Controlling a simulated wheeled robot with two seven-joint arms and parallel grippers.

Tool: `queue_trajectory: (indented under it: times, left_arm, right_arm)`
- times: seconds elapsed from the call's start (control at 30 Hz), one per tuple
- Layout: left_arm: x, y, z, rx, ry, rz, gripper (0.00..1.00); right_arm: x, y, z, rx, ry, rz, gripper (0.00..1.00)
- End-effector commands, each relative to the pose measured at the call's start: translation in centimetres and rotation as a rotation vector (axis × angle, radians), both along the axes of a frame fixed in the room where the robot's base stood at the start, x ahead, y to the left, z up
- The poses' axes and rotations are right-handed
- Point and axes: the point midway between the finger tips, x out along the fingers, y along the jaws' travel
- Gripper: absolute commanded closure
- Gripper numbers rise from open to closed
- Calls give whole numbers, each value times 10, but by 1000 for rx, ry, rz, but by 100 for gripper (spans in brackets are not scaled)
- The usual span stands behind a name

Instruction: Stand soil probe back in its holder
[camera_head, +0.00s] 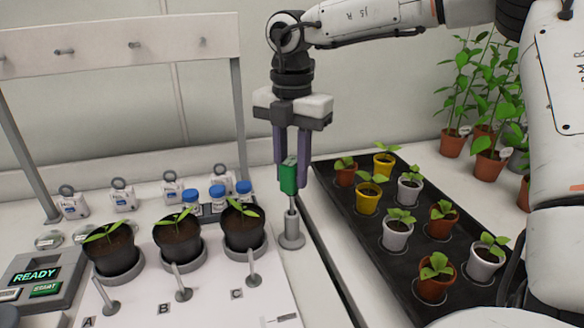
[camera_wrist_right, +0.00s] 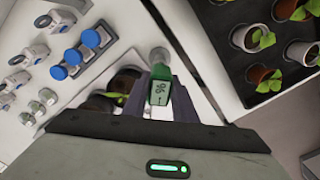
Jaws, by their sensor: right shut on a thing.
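The soil probe (camera_head: 289,177) has a green head and a thin grey shaft pointing down. My right gripper (camera_head: 291,182) is shut on the green head and holds the probe roughly upright. The holder (camera_head: 291,232) is a grey tube on a round base, directly below the probe. The shaft meets the tube's top; I cannot tell how deep it sits. In the right wrist view the probe's head (camera_wrist_right: 161,86) shows a small display between the fingers, with the holder (camera_wrist_right: 159,55) just beyond it. My left gripper is not in view.
Three dark pots with seedlings (camera_head: 244,228) stand left of the holder on a white board marked A, B, C. Blue-capped bottles (camera_head: 218,198) are behind them. A black tray (camera_head: 352,240) of small potted plants lies to the right. A READY display (camera_head: 38,276) is far left.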

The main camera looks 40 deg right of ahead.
Motion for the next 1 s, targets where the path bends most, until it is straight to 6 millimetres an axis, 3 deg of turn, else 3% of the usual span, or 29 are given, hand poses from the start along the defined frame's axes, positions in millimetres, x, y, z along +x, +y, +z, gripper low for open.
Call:
queue_trajectory:
  times: [1.0]
  left_arm:
    - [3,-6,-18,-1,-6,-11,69]
  right_arm:
    - [0,0,-32,1,-1,0,100]
